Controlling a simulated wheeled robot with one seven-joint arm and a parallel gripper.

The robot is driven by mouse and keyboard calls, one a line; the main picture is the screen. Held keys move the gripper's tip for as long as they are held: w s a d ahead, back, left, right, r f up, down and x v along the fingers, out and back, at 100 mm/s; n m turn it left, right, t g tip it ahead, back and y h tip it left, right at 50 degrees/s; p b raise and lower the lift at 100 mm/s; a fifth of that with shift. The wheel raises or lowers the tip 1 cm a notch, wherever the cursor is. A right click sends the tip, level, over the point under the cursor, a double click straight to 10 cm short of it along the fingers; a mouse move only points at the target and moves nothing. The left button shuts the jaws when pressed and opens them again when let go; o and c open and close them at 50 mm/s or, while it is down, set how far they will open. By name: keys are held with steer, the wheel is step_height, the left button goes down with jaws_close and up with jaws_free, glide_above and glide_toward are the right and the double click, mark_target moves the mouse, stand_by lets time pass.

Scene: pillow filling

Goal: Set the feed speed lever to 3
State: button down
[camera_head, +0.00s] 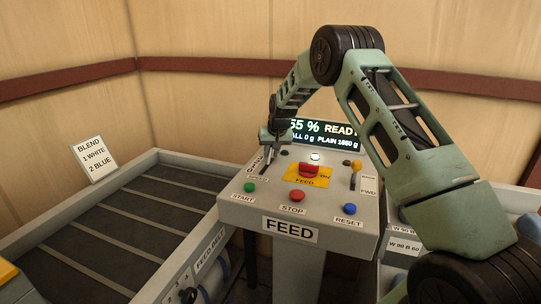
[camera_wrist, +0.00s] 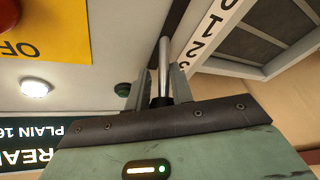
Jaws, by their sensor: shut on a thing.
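The feed speed lever is a thin metal rod with a dark end (camera_wrist: 162,68), rising from a dark slot in the panel in the wrist view. My gripper (camera_wrist: 157,92) is shut on the lever, with one finger on each side of it. A white number scale (camera_wrist: 208,32) with 1, 2 and 3 readable runs beside the slot. The rod's base appears near the 3 end, but its exact setting cannot be told from this angle. In the head view my gripper (camera_head: 270,142) is at the left back of the feed panel (camera_head: 266,206) and hides the lever.
The panel has a red knob on a yellow plate (camera_head: 323,182), green start (camera_head: 249,187), red stop (camera_head: 297,195) and blue reset (camera_head: 349,209) buttons. A second lever (camera_head: 355,179) stands at right. The display (camera_head: 325,133) is behind. A slatted belt (camera_head: 105,235) lies left.

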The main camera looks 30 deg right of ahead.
steer(key=c, duration=1.1)
jaws_free()
steer(key=shift+w+r, duration=0.3)
steer(key=shift+w, duration=0.05)
steer(key=shift+f, duration=0.1)
steer(key=shift+s, duration=0.1)
steer(key=b+v, duration=0.4)
steer(key=v, duration=1.3)
steer(key=shift+s+a, duration=0.1)
steer(key=shift+a, duration=0.1)
